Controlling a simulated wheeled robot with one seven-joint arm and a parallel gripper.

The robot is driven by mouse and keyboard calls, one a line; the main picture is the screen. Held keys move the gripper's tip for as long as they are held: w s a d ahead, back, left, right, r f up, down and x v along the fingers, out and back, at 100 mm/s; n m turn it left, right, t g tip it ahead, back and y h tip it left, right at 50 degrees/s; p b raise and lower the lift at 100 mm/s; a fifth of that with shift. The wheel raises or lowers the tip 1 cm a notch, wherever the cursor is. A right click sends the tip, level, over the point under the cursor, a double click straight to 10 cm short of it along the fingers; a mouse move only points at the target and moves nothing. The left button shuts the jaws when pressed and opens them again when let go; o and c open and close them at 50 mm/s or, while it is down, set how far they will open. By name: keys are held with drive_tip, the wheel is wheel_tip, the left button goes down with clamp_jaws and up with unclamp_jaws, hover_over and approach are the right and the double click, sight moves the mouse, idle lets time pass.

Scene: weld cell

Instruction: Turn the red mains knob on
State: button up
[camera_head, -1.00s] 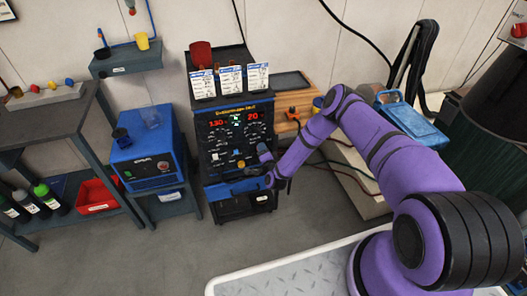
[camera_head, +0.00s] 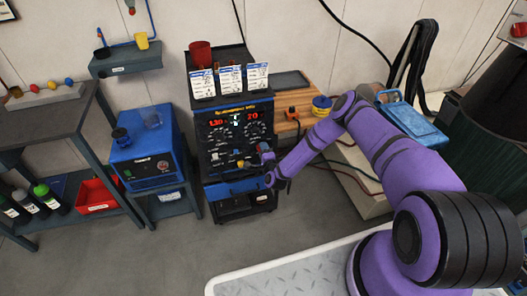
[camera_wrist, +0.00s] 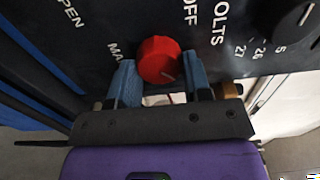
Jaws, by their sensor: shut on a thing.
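The red mains knob (camera_wrist: 157,58) is in the wrist view, on the black front panel of the welding machine (camera_wrist: 90,45). It sits between the two blue fingers of my gripper (camera_wrist: 160,70), which are shut on its sides. A mark on the knob's face points to the lower right. The word "OFF" is printed above right of the knob, and lettering starting "MA" is at its left, partly hidden. In the head view my gripper (camera_head: 260,158) is at the lower right front of the machine (camera_head: 234,135). I cannot make out the knob there.
A dark knob (camera_wrist: 296,20) with numbers is on the panel's right. Price cards (camera_head: 229,79) and a red cup (camera_head: 201,54) stand on the machine. A blue unit (camera_head: 145,150) is at its left, and a wooden bench (camera_head: 292,122) at its right. Grey floor lies in front.

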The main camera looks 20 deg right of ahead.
drive_tip(key=o, duration=0.9)
drive_tip(key=s, duration=1.1)
